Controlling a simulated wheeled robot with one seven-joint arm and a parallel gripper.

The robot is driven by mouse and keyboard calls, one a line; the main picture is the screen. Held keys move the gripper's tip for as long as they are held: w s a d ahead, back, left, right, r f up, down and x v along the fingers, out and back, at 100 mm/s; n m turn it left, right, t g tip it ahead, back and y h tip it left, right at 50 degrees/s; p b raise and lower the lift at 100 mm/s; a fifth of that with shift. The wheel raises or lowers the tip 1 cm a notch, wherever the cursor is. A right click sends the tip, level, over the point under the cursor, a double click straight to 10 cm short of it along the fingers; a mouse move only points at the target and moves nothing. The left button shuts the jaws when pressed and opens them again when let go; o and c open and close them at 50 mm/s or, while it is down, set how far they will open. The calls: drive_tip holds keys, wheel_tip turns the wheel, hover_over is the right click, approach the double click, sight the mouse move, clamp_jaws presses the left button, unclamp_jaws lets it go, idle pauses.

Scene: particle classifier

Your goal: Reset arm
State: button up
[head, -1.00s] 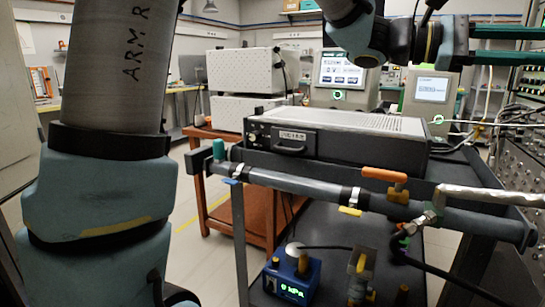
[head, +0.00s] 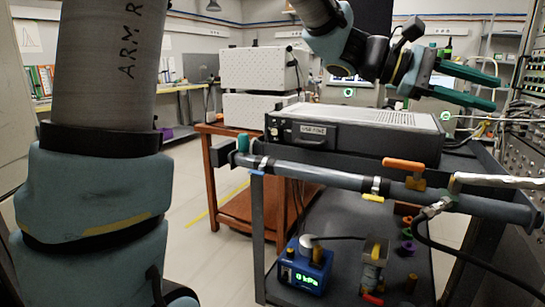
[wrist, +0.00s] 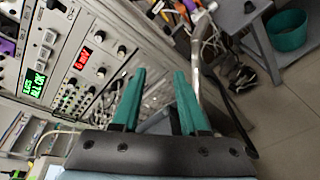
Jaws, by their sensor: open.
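My gripper (head: 480,84) is at the upper right of the head view, above the right end of the cart. Its two green fingers are spread apart and nothing is between them. In the wrist view the fingers (wrist: 158,88) also stand apart and empty, pointing toward the rack of panels and the floor beyond. My arm comes down from the top of the head view to the gripper. The particle classifier, a dark box with a perforated light top (head: 375,117), sits on the cart below the gripper, apart from it.
A grey pipe (head: 320,177) with an orange-handled valve (head: 403,164) runs along the cart's front. A blue gauge (head: 305,268) reading 0 kPa stands on the lower shelf. An instrument rack (wrist: 60,60) is close on the right. White boxes (head: 258,68) stand behind. Floor at left is clear.

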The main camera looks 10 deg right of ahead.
drive_tip(key=w+a+f+t+y, duration=0.3)
drive_tip(key=w+a+f, duration=0.2)
drive_tip(key=a+f, duration=0.4)
drive_tip(key=w+a+f+t+y, duration=0.3)
drive_tip(key=w+a+f, duration=0.2)
drive_tip(key=a+f, duration=0.35)
drive_tip(key=w+a+f+m+t+y, duration=0.1)
drive_tip(key=a+f+t+y, duration=0.15)
drive_tip(key=a+f, duration=0.75)
drive_tip(key=w+a+f+m+t+y, duration=0.15)
drive_tip(key=a+y, duration=0.25)
drive_tip(key=a, duration=1.4)
wheel_tip(320, 180, up, 18)
drive_tip(key=p, duration=1.8)
drive_tip(key=shift+s+a, duration=0.25)
drive_tip(key=shift+s, duration=0.05)
drive_tip(key=shift+f+y, duration=0.1)
drive_tip(key=shift+y, duration=0.15)
